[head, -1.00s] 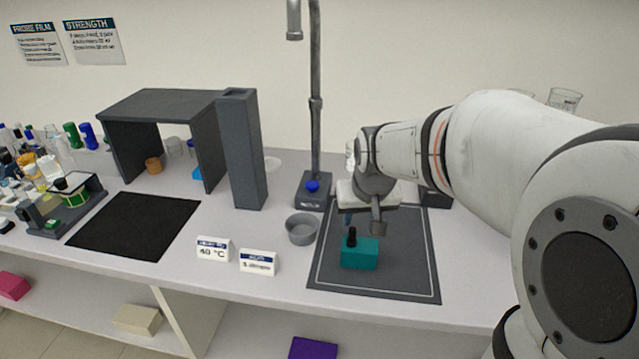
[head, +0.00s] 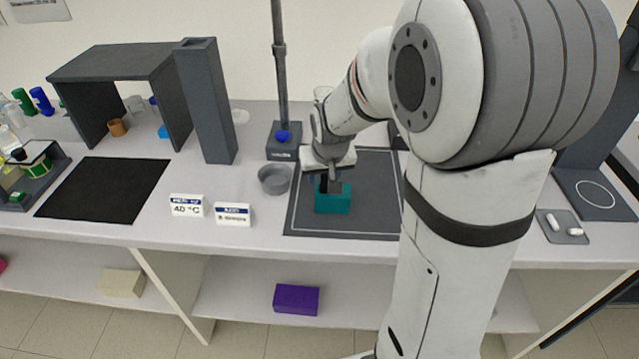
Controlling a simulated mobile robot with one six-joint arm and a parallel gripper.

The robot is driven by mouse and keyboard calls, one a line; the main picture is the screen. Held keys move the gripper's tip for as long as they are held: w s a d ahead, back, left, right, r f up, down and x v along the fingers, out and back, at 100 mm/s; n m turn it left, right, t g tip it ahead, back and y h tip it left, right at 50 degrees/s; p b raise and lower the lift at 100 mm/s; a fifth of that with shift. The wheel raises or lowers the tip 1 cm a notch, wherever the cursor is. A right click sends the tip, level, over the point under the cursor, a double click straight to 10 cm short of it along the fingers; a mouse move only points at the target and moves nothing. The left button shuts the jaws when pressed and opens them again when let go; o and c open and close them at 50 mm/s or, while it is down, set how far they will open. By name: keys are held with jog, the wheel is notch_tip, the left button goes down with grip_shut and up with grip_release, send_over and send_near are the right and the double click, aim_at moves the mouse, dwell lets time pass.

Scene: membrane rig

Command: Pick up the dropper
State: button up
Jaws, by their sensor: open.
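The teal block (head: 332,204) sits on the dark grey mat (head: 376,190) in the head view. The black top of the dropper (head: 323,187) shows at the left part of the block, upright and mostly hidden by my gripper. My gripper (head: 328,184) points down right at the block's top, with its fingers apart around or beside the dropper. I cannot tell whether they touch it.
A grey bowl (head: 274,180) stands left of the mat, near the stand (head: 283,141) with its tall pole. Two small label cards (head: 233,214) stand at the front edge. A tall grey column (head: 206,105) and a black mat (head: 105,190) lie farther left.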

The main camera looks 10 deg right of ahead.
grip_shut()
jog(key=shift+r, duration=0.1)
dwell(0.3)
notch_tip(320, 180, up, 10)
jog(key=shift+f, duration=0.1)
dwell(0.3)
